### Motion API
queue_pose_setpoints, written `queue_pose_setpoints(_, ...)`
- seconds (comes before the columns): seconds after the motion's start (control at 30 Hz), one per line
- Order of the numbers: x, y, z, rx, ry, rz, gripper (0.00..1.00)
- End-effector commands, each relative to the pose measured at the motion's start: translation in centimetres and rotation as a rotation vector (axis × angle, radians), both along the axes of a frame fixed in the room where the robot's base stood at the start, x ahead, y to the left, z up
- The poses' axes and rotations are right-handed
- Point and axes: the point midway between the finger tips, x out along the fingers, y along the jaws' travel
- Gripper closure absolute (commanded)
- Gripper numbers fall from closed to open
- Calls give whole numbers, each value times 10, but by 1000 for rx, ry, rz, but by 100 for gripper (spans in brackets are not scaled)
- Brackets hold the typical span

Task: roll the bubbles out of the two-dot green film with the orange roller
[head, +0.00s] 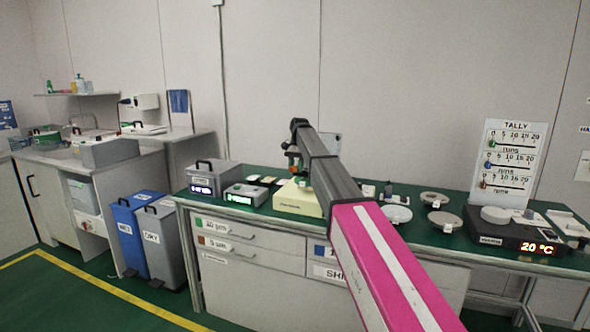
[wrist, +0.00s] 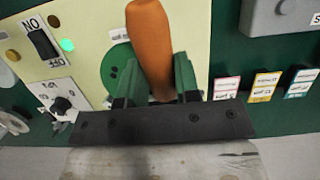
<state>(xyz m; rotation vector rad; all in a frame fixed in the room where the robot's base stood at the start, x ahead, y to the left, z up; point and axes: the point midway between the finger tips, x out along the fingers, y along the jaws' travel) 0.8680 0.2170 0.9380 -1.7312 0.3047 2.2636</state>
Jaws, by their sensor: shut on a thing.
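My gripper (wrist: 155,84) is shut on the orange roller (wrist: 150,38), its two green fingers on either side of it. A round green film (wrist: 113,62) lies on the cream machine (wrist: 85,18), beside and partly behind the left finger and the roller. Small dark dots show on it; bubbles cannot be made out.
The machine has a black switch (wrist: 43,43) and a lit green lamp (wrist: 67,45). Several coloured label cards (wrist: 263,86) lie to the right.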

Motion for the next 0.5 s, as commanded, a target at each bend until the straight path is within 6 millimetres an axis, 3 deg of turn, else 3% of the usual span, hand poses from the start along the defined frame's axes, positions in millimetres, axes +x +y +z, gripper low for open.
queue_pose_setpoints(0.5, 16, -6, -1, 0, -1, 0, 94)
